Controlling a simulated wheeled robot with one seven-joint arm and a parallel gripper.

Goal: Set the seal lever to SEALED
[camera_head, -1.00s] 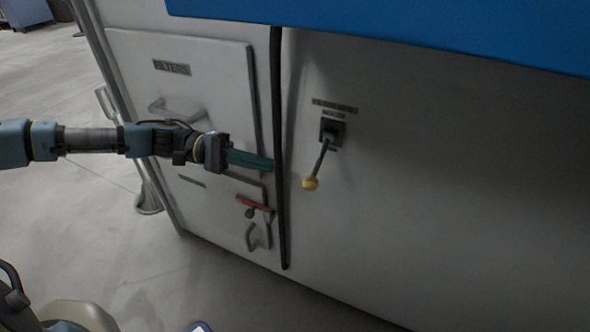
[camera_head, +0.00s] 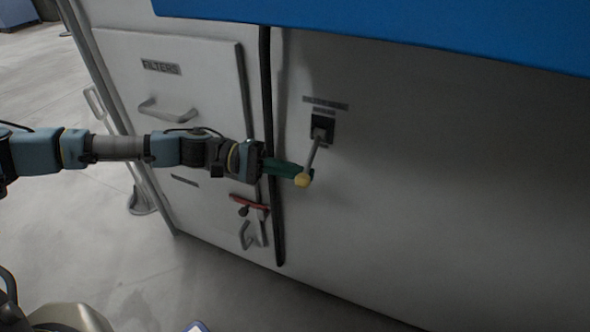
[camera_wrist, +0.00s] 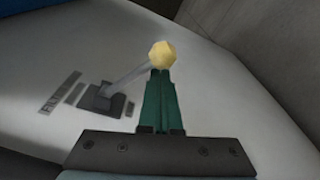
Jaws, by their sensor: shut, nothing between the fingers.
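The seal lever (camera_head: 313,155) is a grey rod with a yellow ball knob (camera_head: 302,180), hanging down from a dark square mount (camera_head: 322,127) on the pale cabinet face. Small label plates sit above the mount, too small to read. My gripper (camera_head: 309,175) has green fingers, shut and empty, pointing right with the tips at the knob. In the wrist view the yellow knob (camera_wrist: 162,54) shows just beyond the closed fingertips (camera_wrist: 159,74), and the rod (camera_wrist: 128,79) runs left to its mount (camera_wrist: 103,101). The tips appear to touch the knob; the exact contact is hard to tell.
A door marked FILTERS (camera_head: 161,68) with a grey handle (camera_head: 172,112) is behind my arm. Below it are a red lever (camera_head: 249,202) and a small handle (camera_head: 246,236). A dark vertical strip (camera_head: 279,230) divides the panels. The face right of the lever is clear.

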